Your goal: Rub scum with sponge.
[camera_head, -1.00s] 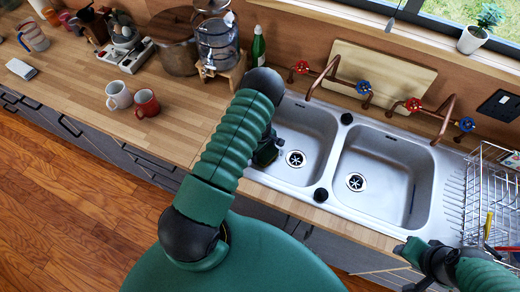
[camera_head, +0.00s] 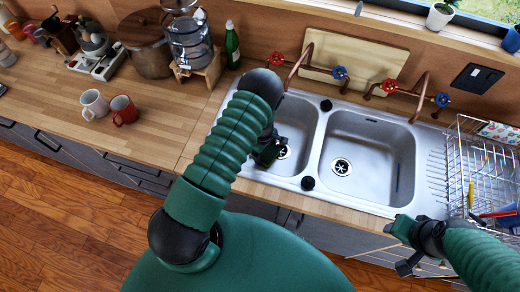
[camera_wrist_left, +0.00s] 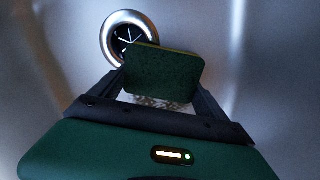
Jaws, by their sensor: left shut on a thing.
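My left gripper (camera_head: 270,150) is down in the left sink basin (camera_head: 297,117), beside its drain. In the left wrist view the left gripper (camera_wrist_left: 160,88) is shut on a dark green sponge (camera_wrist_left: 162,75) with a thin yellowish edge. The sponge overlaps the lower edge of the drain (camera_wrist_left: 130,38) in that view. A pale speckled patch (camera_wrist_left: 155,102), perhaps scum, shows just below the sponge between the fingers; most of it is hidden. My right gripper (camera_head: 400,247) is open and empty near the counter's front edge, in front of the right basin.
The right basin (camera_head: 368,150) is empty. Copper taps (camera_head: 300,65) with red and blue handles stand behind the sink. A wire dish rack (camera_head: 480,165) is at the right. Two mugs (camera_head: 95,104) (camera_head: 123,110) and a green bottle (camera_head: 232,45) stand on the left counter.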

